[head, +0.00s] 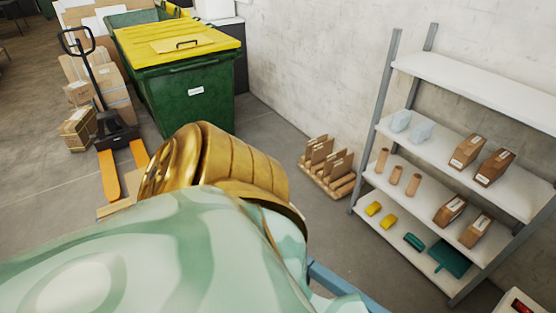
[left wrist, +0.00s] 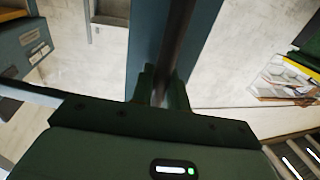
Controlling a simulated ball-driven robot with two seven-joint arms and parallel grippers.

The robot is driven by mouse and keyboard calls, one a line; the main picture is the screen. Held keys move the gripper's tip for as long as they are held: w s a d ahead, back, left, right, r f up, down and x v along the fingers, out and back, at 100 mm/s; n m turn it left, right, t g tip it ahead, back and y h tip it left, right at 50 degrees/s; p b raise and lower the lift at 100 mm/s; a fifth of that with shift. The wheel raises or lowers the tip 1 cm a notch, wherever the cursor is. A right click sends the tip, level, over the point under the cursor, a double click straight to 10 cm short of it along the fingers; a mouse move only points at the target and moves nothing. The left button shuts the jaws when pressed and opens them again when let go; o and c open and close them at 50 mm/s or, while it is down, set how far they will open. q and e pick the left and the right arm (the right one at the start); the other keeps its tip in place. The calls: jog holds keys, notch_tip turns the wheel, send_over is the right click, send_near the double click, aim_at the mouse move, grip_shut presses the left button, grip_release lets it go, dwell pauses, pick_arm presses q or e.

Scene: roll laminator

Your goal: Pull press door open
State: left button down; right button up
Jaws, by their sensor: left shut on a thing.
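In the left wrist view my left gripper (left wrist: 160,92) is shut on a dark upright bar (left wrist: 178,45). The bar runs from the top edge down between the two fingers. Behind it is a blue-grey panel (left wrist: 143,38), which looks like part of the press door. How the bar joins the panel is hidden. In the head view neither gripper shows, and no press door can be made out. Large rounded foreground surfaces block much of the lower left there. My right gripper is in neither view.
In the head view a green bin with a yellow lid (head: 187,95) stands at the back beside a pallet jack (head: 115,135). A white shelf rack (head: 455,80) with small goods stands at the right wall. A wooden rack (head: 327,170) sits on the floor between them.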

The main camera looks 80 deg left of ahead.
pick_arm(q)
jog(key=shift+d, duration=0.1)
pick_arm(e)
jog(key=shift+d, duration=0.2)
pick_arm(q)
jog(key=c, duration=1.4)
grip_release()
jog(key=shift+c, duration=0.2)
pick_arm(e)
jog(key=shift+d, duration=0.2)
